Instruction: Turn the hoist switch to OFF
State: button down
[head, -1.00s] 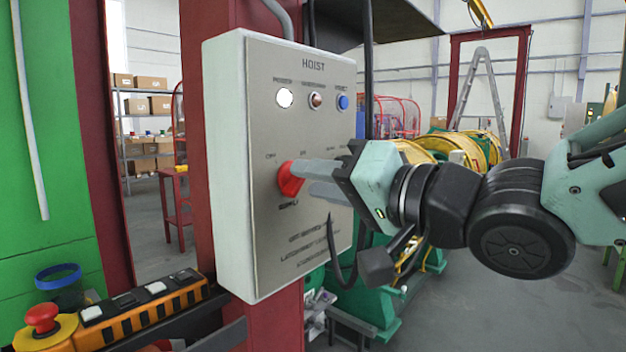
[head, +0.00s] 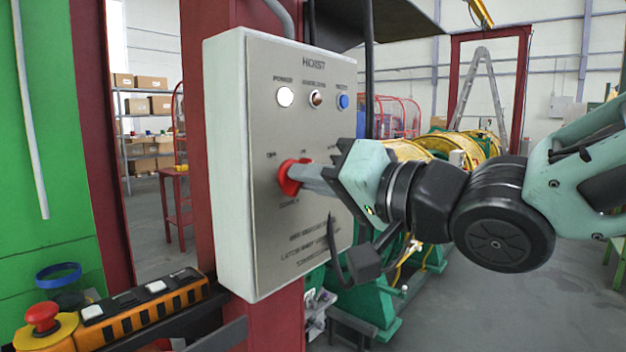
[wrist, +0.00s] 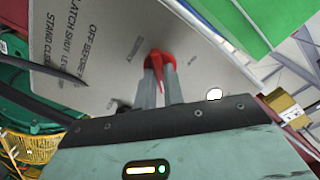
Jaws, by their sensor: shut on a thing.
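The hoist switch is a red rotary knob (head: 289,179) on the grey face of the HOIST box (head: 315,215). My gripper (head: 304,178) reaches it from the right, with its fingers shut on the knob's raised handle. In the wrist view the red knob (wrist: 161,62) shows its narrow handle between the two grey fingers (wrist: 161,88). Small position labels sit above the knob, too blurred to read surely, so I cannot tell which one it points to. The gripper partly hides the rightmost label.
Above the knob are a white lamp (head: 285,97), a dark round fitting (head: 315,98) and a blue button (head: 342,101). An orange control panel with a red mushroom button (head: 42,316) stands at lower left. Open floor lies to the right.

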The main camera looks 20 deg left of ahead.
jog(key=shift+n+b, duration=4.8)
jog(key=shift+n, duration=3.9)
jog(key=c, duration=1.5)
grip_release()
jog(key=shift+s+d, duration=0.1)
jog(key=p+v, duration=0.9)
jog(key=v, duration=0.8)
